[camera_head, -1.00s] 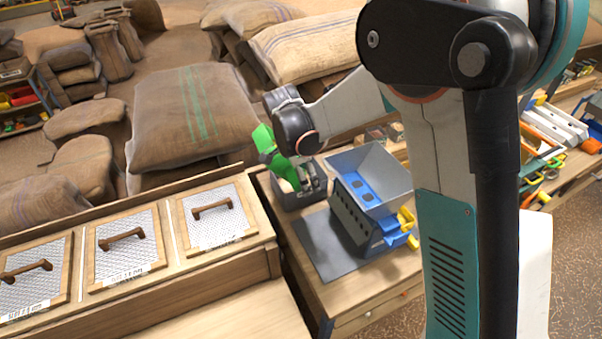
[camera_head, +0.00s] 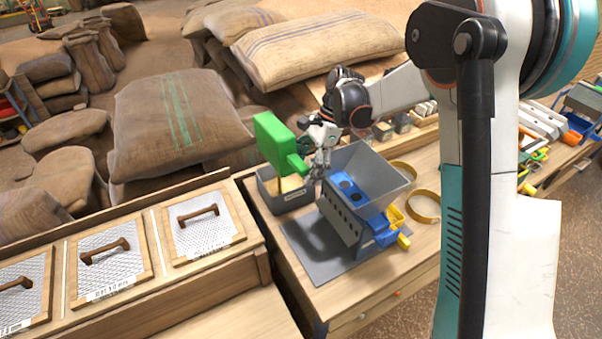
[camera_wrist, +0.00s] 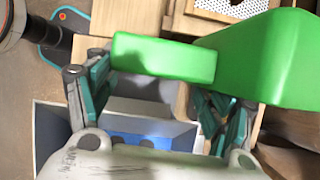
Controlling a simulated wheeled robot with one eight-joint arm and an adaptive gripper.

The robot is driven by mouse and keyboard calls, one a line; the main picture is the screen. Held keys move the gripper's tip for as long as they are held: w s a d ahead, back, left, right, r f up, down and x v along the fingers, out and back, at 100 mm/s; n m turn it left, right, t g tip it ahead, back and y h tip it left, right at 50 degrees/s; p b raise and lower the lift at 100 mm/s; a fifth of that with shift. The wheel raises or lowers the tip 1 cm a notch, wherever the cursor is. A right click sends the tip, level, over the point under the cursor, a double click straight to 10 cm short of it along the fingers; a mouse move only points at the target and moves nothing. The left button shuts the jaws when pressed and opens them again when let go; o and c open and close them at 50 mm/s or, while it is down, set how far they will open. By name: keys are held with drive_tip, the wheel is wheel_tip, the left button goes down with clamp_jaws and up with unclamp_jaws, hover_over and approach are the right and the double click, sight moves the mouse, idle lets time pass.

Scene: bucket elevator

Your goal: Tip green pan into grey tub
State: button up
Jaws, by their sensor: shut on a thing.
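The green pan (camera_head: 272,142) is tipped steeply on its side above the grey tub (camera_head: 292,203). My gripper (camera_head: 312,163) is shut on the pan's handle, to the right of the pan's body and just above the tub's right part. In the wrist view, the handle (camera_wrist: 163,58) lies across between the fingers of my gripper (camera_wrist: 155,78), and the pan's body (camera_wrist: 265,55) fills the right. Pale yellow material shows inside the tub below the pan. The pan's inside is hidden, so I cannot tell if anything is left in it.
A blue machine (camera_head: 372,232) with a grey hopper (camera_head: 368,168) stands close to the tub's right, on a grey mat (camera_head: 318,262). A brass ring (camera_head: 424,207) lies right of it. Screened wooden frames (camera_head: 203,226) lie at the left; sacks (camera_head: 170,125) are behind.

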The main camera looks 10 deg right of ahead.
drive_tip(key=shift+s+a+r+h+b, duration=0.3)
drive_tip(key=shift+a+h+b, duration=0.1)
drive_tip(key=shift+b, duration=0.25)
drive_tip(key=s+a+f+t+h+b, duration=0.2)
drive_tip(key=a+f+t+h+b, duration=0.45)
drive_tip(key=h+b, duration=0.55)
wheel_tip(320, 180, up, 6)
drive_tip(key=s+a+h, duration=0.1)
drive_tip(key=a+h, duration=0.2)
drive_tip(key=h, duration=0.1)
drive_tip(key=shift+s+r+p, duration=0.2)
drive_tip(key=shift+s+p, duration=0.1)
drive_tip(key=shift+s, duration=0.05)
idle(0.6)
